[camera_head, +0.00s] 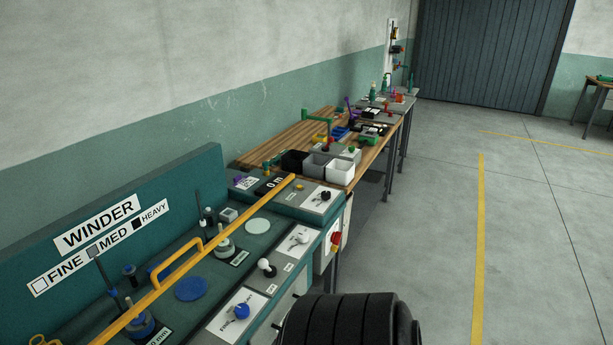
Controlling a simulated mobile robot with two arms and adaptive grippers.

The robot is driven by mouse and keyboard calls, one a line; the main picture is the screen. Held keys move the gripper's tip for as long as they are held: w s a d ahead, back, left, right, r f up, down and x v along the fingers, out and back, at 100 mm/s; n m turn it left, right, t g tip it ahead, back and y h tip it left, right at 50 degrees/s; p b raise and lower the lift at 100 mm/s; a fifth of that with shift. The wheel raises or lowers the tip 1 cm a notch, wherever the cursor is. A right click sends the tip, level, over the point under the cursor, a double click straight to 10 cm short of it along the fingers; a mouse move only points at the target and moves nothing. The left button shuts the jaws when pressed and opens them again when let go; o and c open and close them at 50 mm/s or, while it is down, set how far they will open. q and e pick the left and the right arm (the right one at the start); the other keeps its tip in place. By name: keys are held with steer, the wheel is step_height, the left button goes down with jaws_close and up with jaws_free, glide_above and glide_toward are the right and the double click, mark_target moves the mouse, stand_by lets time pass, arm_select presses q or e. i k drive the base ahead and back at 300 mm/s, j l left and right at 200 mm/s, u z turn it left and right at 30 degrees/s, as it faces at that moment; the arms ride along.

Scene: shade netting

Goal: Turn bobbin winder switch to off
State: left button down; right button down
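The winder (172,190) is a teal bench machine along the wall at the left, with a "WINDER" sign and FINE, MED, HEAVY boxes on its back panel. Its front strip carries several controls: a blue knob (242,311) on a white plate, a white-topped lever (265,265), a pale knob (302,238) and a black knob (325,195). The small labels are too blurred to tell which one is the bobbin winder switch or its position. A red button (336,239) sits on the machine's end face. Neither of my grippers is in view.
A yellow bar (215,242) and yellow handle (172,262) run above the machine top. The floor (540,240) at the right is clear. A dark ribbed shape, probably mine, covers the bottom middle.

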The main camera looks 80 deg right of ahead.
mark_target(336, 236)
steer(key=z, duration=2.6)
